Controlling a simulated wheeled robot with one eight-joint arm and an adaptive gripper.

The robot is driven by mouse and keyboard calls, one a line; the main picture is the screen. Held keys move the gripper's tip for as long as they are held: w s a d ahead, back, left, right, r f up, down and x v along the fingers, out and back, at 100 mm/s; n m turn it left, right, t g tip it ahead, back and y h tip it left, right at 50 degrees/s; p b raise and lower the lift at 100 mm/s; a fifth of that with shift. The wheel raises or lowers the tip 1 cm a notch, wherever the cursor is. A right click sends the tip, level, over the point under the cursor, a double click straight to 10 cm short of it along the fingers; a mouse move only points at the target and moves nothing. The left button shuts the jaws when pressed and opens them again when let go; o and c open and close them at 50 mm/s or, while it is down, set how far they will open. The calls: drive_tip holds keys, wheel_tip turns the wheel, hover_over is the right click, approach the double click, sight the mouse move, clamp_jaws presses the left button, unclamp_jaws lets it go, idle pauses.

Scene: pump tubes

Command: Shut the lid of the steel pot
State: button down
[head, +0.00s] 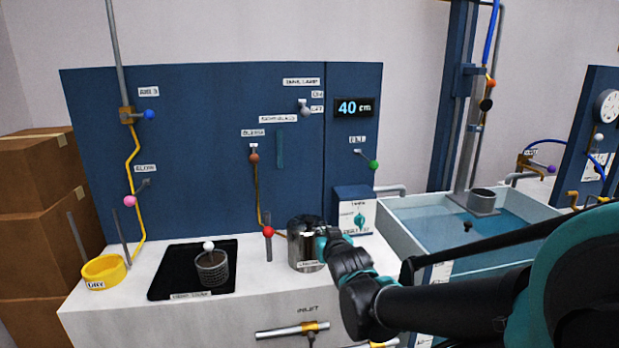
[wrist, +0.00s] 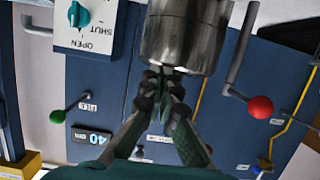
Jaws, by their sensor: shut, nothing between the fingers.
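The steel pot (head: 303,252) stands on the white counter, a shiny upright cylinder with a label low on its front. Its side also shows in the wrist view (wrist: 187,35), where the picture is upside down. My gripper (head: 322,240) is at the right side of the pot in the head view and partly covers it. In the wrist view the gripper's fingertips (wrist: 163,75) are together with nothing between them, right by the pot's edge. I cannot tell whether they touch it. The lid's position is not clear in either view.
A red-knobbed lever (head: 268,232) stands just left of the pot. A dial box (head: 352,208) stands behind it. A mesh basket (head: 212,268) sits in the black recess further left, beside a yellow ring (head: 104,270). A water tank (head: 470,225) is to the right.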

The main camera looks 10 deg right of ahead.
drive_tip(key=shift+s+f, duration=0.55)
drive_tip(key=shift+f, duration=0.2)
wheel_tip(320, 180, up, 11)
drive_tip(key=w, duration=0.1)
drive_tip(key=s+f+g, duration=0.5)
drive_tip(key=s+f, duration=0.1)
drive_tip(key=f, duration=0.7)
drive_tip(key=s+d+f+g, duration=0.1)
drive_tip(key=s+f+g, duration=0.4)
drive_tip(key=f, duration=0.8)
drive_tip(key=shift+s+g, duration=0.3)
drive_tip(key=shift+s, duration=0.95)
drive_tip(key=shift+f, duration=0.1)
